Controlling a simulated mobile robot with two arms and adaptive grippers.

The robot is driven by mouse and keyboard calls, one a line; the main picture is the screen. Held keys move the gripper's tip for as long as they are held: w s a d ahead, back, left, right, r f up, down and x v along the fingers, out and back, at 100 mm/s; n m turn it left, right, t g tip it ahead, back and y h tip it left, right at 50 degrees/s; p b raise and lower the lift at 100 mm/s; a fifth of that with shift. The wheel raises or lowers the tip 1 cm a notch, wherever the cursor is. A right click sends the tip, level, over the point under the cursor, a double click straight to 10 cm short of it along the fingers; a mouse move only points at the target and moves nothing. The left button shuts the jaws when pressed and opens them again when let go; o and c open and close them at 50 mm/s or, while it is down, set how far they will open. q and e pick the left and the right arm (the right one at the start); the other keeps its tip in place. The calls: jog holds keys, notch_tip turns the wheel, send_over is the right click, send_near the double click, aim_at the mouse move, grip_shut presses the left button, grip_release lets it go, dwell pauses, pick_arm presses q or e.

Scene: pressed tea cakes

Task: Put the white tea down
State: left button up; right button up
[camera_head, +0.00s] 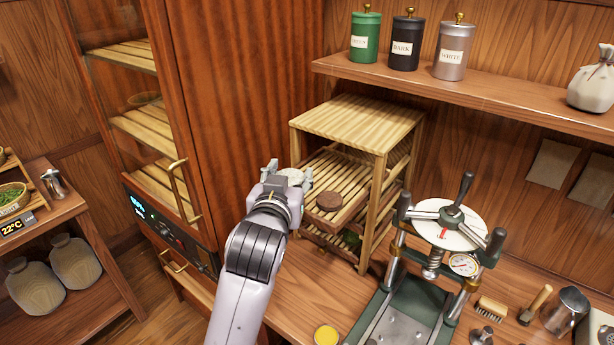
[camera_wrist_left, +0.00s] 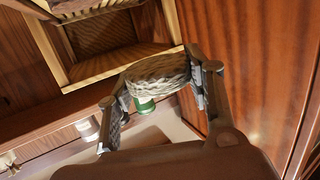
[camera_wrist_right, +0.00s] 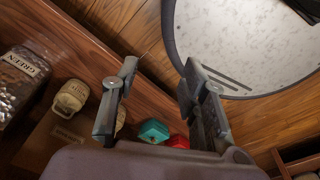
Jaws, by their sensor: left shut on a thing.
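My left gripper (camera_head: 287,180) is shut on a pale round tea cake (camera_head: 293,176), with a finger on either side of it. The same cake shows in the left wrist view (camera_wrist_left: 158,74) between the two fingers. It is at the left end of a pulled-out slatted shelf (camera_head: 345,178) of the wooden rack; I cannot tell whether it touches the slats.
The rack (camera_head: 357,122) stands on the counter beside a tall wooden cabinet (camera_head: 235,80). A press (camera_head: 445,225) stands to its right. A yellow round thing (camera_head: 326,335) is at the front.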

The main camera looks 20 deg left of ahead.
aim_at(297, 171)
pick_arm(q)
jog(key=w+f, duration=0.1)
jog(key=w, duration=0.1)
jog(key=w+a+f+p, duration=0.1)
jog(key=w, duration=0.2)
jog(key=w+f, duration=0.2)
jog(key=w, duration=0.1)
jog(key=shift+a+f+p, duration=0.1)
jog(key=shift+a+p, duration=0.05)
jog(key=shift+p, duration=0.15)
jog(key=shift+w+f, duration=0.25)
jog(key=shift+w, duration=0.35)
jog(key=shift+w+a+f+p, duration=0.25)
jog(key=shift+w+f+p, duration=0.3)
jog(key=shift+w+f, duration=0.5)
jog(key=shift+w, duration=0.1)
pick_arm(e)
jog(key=r, duration=0.1)
jog(key=s+r, duration=0.1)
jog(key=shift+s+d+r, duration=0.15)
jog(key=shift+r, duration=0.25)
pick_arm(q)
jog(key=shift+f, duration=0.1)
pick_arm(e)
jog(key=shift+f, duration=0.1)
